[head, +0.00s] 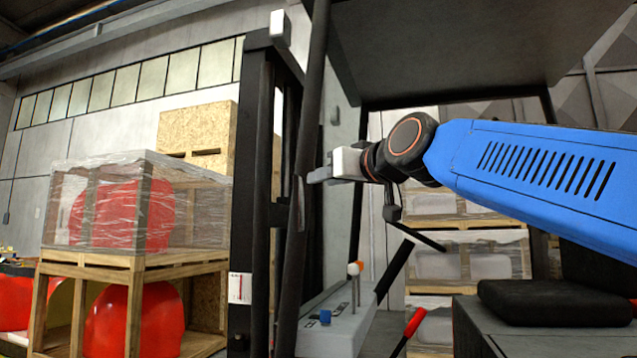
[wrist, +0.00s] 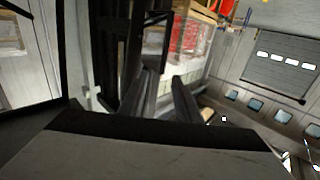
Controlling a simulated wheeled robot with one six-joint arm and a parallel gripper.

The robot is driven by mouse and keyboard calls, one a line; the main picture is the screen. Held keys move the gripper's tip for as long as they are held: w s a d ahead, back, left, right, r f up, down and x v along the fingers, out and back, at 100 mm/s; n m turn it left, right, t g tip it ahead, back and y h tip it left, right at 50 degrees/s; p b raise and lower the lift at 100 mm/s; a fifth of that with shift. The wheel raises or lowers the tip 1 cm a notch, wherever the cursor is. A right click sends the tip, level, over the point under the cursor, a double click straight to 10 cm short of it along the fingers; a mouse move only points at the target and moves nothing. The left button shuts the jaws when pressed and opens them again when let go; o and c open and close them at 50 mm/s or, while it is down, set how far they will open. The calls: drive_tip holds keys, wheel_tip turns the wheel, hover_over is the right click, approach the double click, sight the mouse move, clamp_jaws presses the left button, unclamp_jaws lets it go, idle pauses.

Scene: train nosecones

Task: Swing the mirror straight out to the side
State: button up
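My gripper (head: 318,175) reaches left from the blue arm, with its tips beside the dark front pillar (head: 297,230) of the vehicle's cab. In the wrist view its two dark fingers (wrist: 165,80) stand apart, with a gap and nothing seen held between them. A dark-framed panel (wrist: 155,42) just beyond the fingertips looks like the mirror, but I cannot be sure. It appears apart from the fingers. I cannot make out the mirror clearly in the head view; the pillar and gripper may hide it.
The cab roof (head: 450,45) hangs above the arm. Levers with coloured knobs (head: 355,268) stand below the gripper, and a black seat (head: 555,300) is at right. The dark mast (head: 255,200) rises at left. Wrapped crates with red nosecones (head: 130,215) stand beyond it.

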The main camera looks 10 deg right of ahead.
drive_tip(key=shift+s+d, duration=0.1)
drive_tip(key=shift+s, duration=0.2)
drive_tip(key=shift+w+f, duration=0.15)
drive_tip(key=shift+w, duration=0.05)
clamp_jaws()
drive_tip(key=m+g+y, duration=0.7)
drive_tip(key=g+y, duration=0.4)
drive_tip(key=g, duration=0.1)
approach(299, 202)
drive_tip(key=x, duration=0.6)
drive_tip(key=shift+a, duration=0.25)
